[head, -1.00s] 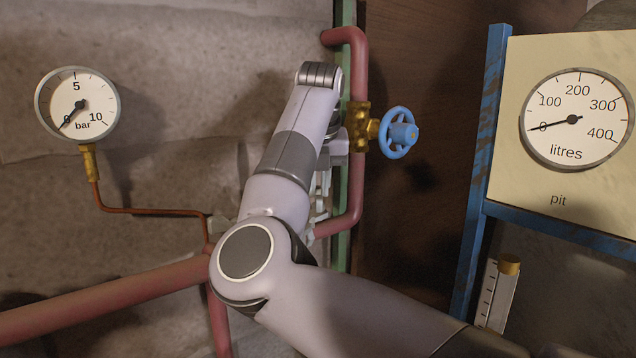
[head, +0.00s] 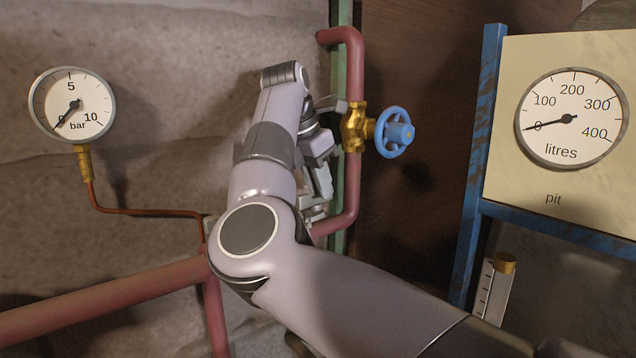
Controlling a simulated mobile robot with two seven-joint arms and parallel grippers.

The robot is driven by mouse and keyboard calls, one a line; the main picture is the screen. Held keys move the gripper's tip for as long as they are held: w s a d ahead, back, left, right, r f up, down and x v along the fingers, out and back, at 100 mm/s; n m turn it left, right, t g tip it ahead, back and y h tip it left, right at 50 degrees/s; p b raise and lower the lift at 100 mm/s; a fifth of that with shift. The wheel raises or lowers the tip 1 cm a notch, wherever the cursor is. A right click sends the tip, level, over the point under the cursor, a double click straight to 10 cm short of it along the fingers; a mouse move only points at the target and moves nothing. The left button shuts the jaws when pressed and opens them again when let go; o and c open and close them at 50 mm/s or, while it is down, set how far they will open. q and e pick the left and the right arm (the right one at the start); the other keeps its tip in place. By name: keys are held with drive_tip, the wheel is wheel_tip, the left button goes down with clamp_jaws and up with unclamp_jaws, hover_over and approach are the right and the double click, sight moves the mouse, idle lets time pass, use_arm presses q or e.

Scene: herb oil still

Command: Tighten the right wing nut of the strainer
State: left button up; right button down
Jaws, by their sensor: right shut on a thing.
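The grey strainer (head: 208,226) sits in the red pipe run, mostly hidden behind my right arm. Only a bit of its left end shows, and grey parts show at its right side. My right gripper (head: 319,198) points down at the strainer's right side, partly covered by my own forearm. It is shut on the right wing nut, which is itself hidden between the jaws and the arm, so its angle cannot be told. My left gripper is not in view.
A brass valve with a blue handwheel (head: 395,132) is on the red pipe (head: 354,70) just right of my wrist. A bar gauge (head: 72,105) at left reads about 0. A litres gauge (head: 571,119) at right reads 0. A brass-capped sight tube (head: 495,287) stands below it.

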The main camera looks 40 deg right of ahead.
drive_tip(key=shift+s+m, duration=0.1)
drive_tip(key=shift+m, duration=0.6)
drive_tip(key=shift+g, duration=0.4)
drive_tip(key=c, duration=1.1)
unclamp_jaws()
drive_tip(key=shift+v, duration=3.6)
